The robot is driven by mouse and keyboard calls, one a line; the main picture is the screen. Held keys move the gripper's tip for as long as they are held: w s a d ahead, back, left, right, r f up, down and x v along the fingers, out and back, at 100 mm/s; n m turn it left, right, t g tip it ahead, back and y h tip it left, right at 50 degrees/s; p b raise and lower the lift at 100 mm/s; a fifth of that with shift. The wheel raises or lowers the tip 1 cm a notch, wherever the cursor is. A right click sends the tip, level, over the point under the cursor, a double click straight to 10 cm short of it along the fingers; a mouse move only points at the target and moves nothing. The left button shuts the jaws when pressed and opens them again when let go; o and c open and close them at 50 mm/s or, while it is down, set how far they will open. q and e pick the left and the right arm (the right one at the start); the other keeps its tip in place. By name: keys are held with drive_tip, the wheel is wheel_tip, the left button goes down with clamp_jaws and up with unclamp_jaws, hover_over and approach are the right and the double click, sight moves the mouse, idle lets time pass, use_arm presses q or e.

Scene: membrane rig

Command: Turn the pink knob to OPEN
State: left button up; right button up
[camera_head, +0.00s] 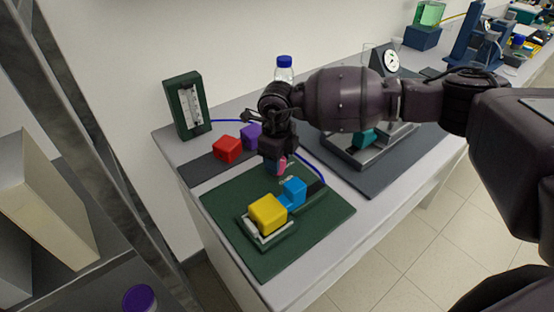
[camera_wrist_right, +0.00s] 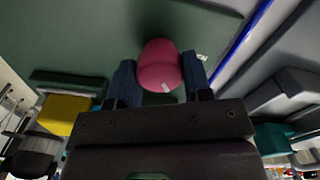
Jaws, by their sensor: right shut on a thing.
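The pink knob (camera_wrist_right: 159,66) sits between the two fingers of my right gripper (camera_wrist_right: 157,80) in the right wrist view, with a small white mark on its near side. My right gripper (camera_head: 280,165) points down over the dark green board (camera_head: 228,197) in the head view and is shut on the knob. Only a small part of the knob (camera_head: 282,161) shows there, below the fingers. Part of a white label (camera_wrist_right: 202,57) shows beside the knob in the wrist view, but I cannot read it. My left gripper is not in view.
A yellow block (camera_head: 267,213) and a blue block (camera_head: 294,191) stand on the green board in front of the gripper. A red block (camera_head: 228,149) and a purple block (camera_head: 251,136) lie behind it. A blue-capped bottle (camera_head: 284,68) stands at the back. A grey rig (camera_head: 350,152) is at the right.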

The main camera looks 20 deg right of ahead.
drive_tip(key=n+b, duration=0.1)
drive_tip(key=n, duration=0.5)
drive_tip(key=shift+n+b, duration=0.3)
drive_tip(key=shift+b, duration=0.1)
drive_tip(key=shift+n, duration=0.8)
drive_tip(key=shift+n+b, duration=0.55)
drive_tip(key=shift+n, duration=0.35)
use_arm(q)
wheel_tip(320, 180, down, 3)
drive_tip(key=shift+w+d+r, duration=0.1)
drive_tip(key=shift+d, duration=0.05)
use_arm(e)
drive_tip(key=shift+n, duration=0.4)
drive_tip(key=shift+r, duration=0.1)
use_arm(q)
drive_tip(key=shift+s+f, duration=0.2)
use_arm(e)
drive_tip(key=o, duration=0.9)
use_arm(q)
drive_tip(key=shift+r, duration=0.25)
use_arm(e)
wheel_tip(320, 180, up, 11)
drive_tip(key=shift+f, duration=0.15)
